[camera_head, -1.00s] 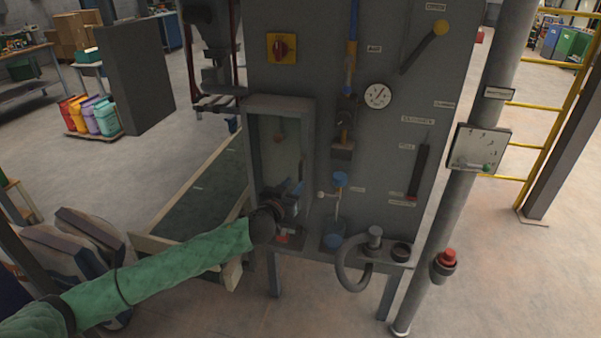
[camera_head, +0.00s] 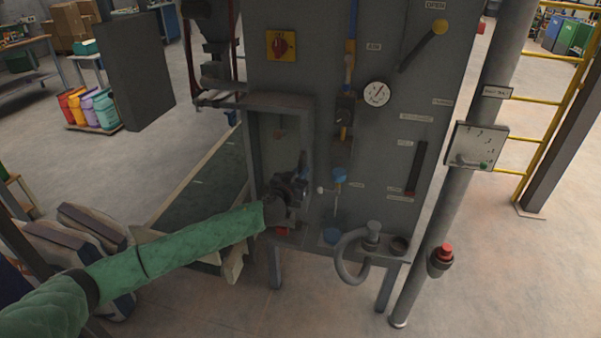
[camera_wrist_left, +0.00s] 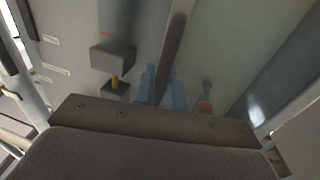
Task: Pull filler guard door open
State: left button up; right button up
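The filler guard door (camera_head: 282,150) is a grey-framed, see-through panel on the front of the grey filler cabinet. It looks shut, as its frame sits against the cabinet. My left gripper (camera_head: 303,168) is at the lower right of the door, by its right frame bar. In the left wrist view, the blue fingers of my left gripper (camera_wrist_left: 162,86) lie close to a long grey bar (camera_wrist_left: 176,45), which runs down between them. I cannot tell whether they touch or clamp it. My right gripper is not in view.
Right of the door are a blue-knobbed valve (camera_head: 339,175), a gauge (camera_head: 376,94) and a curved hose (camera_head: 350,262). A grey post (camera_head: 455,205) with a red button stands further right. A conveyor (camera_head: 205,190) lies left, with open floor beyond.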

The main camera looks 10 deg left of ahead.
pick_arm(q)
grip_shut()
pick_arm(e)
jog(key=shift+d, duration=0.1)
